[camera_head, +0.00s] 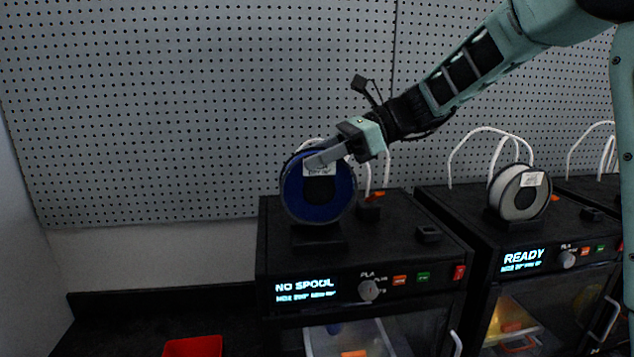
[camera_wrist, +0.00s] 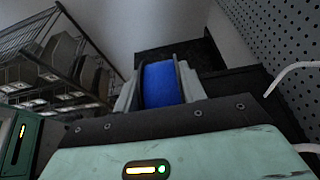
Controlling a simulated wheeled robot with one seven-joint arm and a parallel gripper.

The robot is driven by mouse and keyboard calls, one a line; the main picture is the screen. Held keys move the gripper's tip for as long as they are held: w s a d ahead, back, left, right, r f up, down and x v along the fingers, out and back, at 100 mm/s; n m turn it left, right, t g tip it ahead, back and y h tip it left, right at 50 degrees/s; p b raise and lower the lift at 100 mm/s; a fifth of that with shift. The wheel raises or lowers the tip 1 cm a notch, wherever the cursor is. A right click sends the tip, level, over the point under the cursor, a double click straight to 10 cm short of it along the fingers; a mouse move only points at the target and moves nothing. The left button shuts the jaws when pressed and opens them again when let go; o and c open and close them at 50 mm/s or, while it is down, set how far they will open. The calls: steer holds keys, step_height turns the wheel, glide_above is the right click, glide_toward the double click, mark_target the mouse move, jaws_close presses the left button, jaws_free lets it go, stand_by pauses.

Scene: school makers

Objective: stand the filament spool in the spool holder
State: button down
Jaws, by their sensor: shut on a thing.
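The filament spool (camera_head: 318,200) is blue with dark flanges and a white label. It stands upright above the left printer. My gripper (camera_head: 322,160) is shut on its upper rim, reaching in from the upper right. In the wrist view the blue spool (camera_wrist: 162,84) sits between the two fingers. The black spool holder (camera_head: 318,240) is on top of the left printer, directly under the spool. The spool's lower edge meets or nearly meets the holder; I cannot tell whether it rests in it. The spool hides part of the holder.
The left printer (camera_head: 288,262) displays "NO SPOOL". The right printer (camera_head: 470,235) displays "READY" and carries a white spool (camera_head: 519,192) in its holder. White tubes (camera_head: 484,133) arch above the printers. A pegboard (camera_head: 180,100) stands behind. A red bin (camera_head: 193,347) is at lower left.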

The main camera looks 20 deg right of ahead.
mark_target(318, 177)
steer(key=shift+f+p, duration=0.5)
steer(key=shift+f, duration=1.85)
steer(key=c, duration=0.8)
jaws_free()
steer(key=shift+f, duration=0.1)
steer(key=shift+r, duration=0.3)
steer(key=b+v, duration=0.3)
steer(key=v, duration=0.9)
steer(key=shift+f, duration=0.1)
steer(key=shift+d, duration=0.1)
